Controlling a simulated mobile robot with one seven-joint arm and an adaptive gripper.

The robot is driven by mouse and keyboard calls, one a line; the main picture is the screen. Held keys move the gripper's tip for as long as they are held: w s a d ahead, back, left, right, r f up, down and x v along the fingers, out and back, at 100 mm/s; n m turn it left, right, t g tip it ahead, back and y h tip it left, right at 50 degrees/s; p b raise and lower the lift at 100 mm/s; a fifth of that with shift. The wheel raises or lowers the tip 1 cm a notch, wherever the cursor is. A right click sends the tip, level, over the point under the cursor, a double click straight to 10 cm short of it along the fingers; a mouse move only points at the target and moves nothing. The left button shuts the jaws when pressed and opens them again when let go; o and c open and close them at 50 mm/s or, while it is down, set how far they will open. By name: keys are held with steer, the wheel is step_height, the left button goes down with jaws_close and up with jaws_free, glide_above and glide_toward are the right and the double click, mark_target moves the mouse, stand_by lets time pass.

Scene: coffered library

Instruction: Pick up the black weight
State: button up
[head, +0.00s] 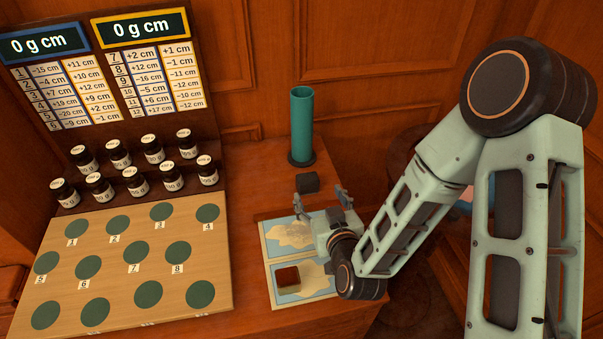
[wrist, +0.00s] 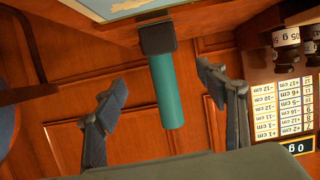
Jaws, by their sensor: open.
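The black weight (head: 307,182) appears as a small dark block on the wooden table, just in front of the teal cylinder's foot. In the wrist view, a dark block (wrist: 158,38) that looks like the same weight covers the cylinder's lower end, centred between the fingers. My gripper (head: 320,198) is open and empty, low over the upper map card, with its fingers spread toward the weight. In the wrist view, my gripper's fingers (wrist: 162,80) stand apart on both sides of the teal cylinder. I see no finger touching the weight.
The teal cylinder (head: 302,125) stands upright behind the weight. Map cards (head: 267,240) lie under my gripper; a dark red-brown block (head: 288,278) sits on the lower one. To the left is a board (head: 120,285) with green discs, several bottles (head: 140,182) and number displays (head: 143,28).

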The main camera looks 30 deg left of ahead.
mark_target(309, 182)
steer(key=shift+s+f, duration=0.15)
steer(key=shift+s, duration=0.55)
steer(key=w+b, duration=0.1)
steer(key=b, duration=0.2)
steer(key=shift+a+f, duration=0.35)
steer(key=shift+f, duration=0.05)
steer(key=b, duration=0.1)
steer(key=w+a+b, duration=0.1)
steer(key=shift+f+b, duration=0.2)
steer(key=shift+b, duration=0.2)
steer(key=shift+x, duration=0.9)
steer(key=shift+w+d+p+x, duration=0.1)
steer(key=shift+p+x, duration=0.15)
steer(key=shift+x, duration=1.25)
steer(key=shift+w+d+p+x, duration=0.15)
steer(key=shift+p+x, duration=0.05)
steer(key=shift+x, duration=1.35)
jaws_close()
steer(key=shift+r, duration=0.15)
